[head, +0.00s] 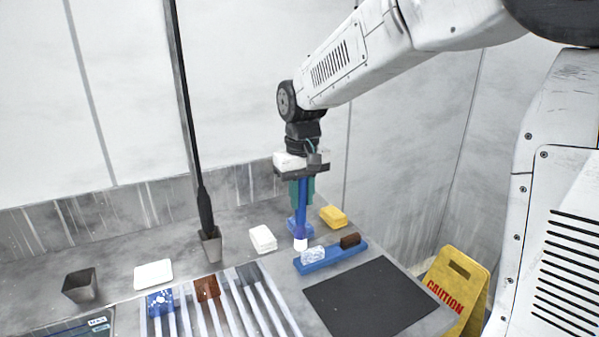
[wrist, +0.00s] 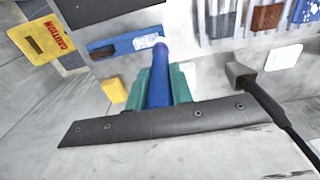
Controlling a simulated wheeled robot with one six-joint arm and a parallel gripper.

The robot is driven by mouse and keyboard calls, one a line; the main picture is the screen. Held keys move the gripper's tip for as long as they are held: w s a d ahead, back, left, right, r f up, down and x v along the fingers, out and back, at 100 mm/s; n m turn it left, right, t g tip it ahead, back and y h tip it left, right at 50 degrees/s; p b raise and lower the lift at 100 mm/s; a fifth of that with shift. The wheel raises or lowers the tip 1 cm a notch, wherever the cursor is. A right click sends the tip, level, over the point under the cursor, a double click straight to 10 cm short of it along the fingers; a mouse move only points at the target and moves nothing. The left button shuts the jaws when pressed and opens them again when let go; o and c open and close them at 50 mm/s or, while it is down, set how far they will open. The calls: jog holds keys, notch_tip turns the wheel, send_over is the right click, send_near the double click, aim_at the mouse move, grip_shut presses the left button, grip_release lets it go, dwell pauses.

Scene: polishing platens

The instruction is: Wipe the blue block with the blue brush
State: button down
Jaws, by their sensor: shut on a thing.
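My gripper (head: 302,192), with teal fingers, is shut on the blue brush (head: 301,215). The brush hangs upright with its pale tip down, just behind the blue tray. The brush (wrist: 158,75) also shows between the fingers in the wrist view. The blue block (head: 160,303), speckled with white, sits at the left on the slatted rack, well away from my gripper. Part of it (wrist: 305,11) shows at the top right of the wrist view. Whether the tip touches anything is unclear.
The blue tray (head: 318,262) bears a clear whitish piece and a brown piece. Brown (head: 207,288) and grey (head: 248,274) blocks share the rack (head: 230,318). A tall dark handle stands in a grey cup (head: 211,245). A black mat (head: 370,298) lies clear.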

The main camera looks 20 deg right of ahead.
jog(key=shift+r, duration=2.9)
jog(key=shift+s, duration=0.2)
